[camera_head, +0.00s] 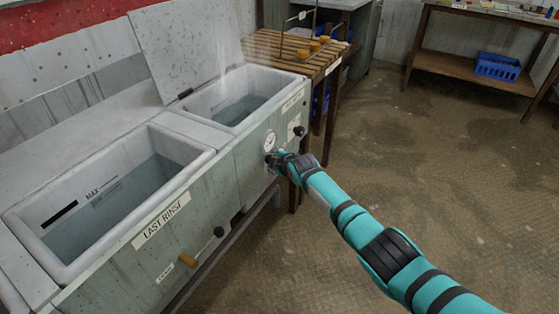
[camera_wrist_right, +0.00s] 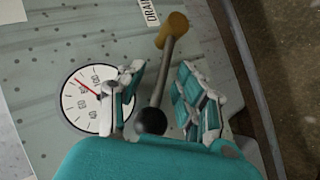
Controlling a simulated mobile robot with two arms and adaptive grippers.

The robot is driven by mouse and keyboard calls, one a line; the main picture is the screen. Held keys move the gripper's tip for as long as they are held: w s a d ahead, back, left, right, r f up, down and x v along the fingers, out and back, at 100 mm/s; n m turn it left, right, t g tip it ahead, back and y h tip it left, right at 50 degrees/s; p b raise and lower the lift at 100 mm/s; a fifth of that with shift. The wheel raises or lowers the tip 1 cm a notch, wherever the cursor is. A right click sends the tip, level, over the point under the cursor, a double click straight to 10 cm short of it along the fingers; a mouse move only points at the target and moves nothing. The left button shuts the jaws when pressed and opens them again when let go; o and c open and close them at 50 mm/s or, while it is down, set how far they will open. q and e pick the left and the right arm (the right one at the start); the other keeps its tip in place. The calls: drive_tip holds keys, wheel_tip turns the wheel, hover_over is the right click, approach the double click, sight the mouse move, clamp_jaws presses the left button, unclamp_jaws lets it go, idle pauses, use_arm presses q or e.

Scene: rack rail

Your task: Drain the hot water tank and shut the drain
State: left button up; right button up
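The hot water tank (camera_head: 289,98) is the far tank, its lid (camera_head: 190,48) raised. Steam rises over the water (camera_head: 240,109) inside it. On its front is a round dial gauge (camera_head: 270,140), also in the right wrist view (camera_wrist_right: 86,98). My right gripper (camera_head: 272,163) is at the tank front below the gauge. In the right wrist view my right gripper (camera_wrist_right: 158,100) is open, its fingers either side of the drain lever (camera_wrist_right: 166,68). The lever has a black ball (camera_wrist_right: 150,122) and an orange-yellow end (camera_wrist_right: 173,24) beside a partly cut-off drain label (camera_wrist_right: 151,12). Contact is unclear. My left gripper is out of view.
A water-filled tank labelled LAST RINSE (camera_head: 160,222) stands nearer, with its own black-and-yellow lever (camera_head: 204,246). A slatted wooden table (camera_head: 303,61) stands beyond the hot tank. A blue crate (camera_head: 497,66) sits on a bench shelf at the back. The floor at right is clear.

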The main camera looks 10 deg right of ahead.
drive_tip(key=v, duration=1.2)
drive_tip(key=shift+w+d, duration=0.15)
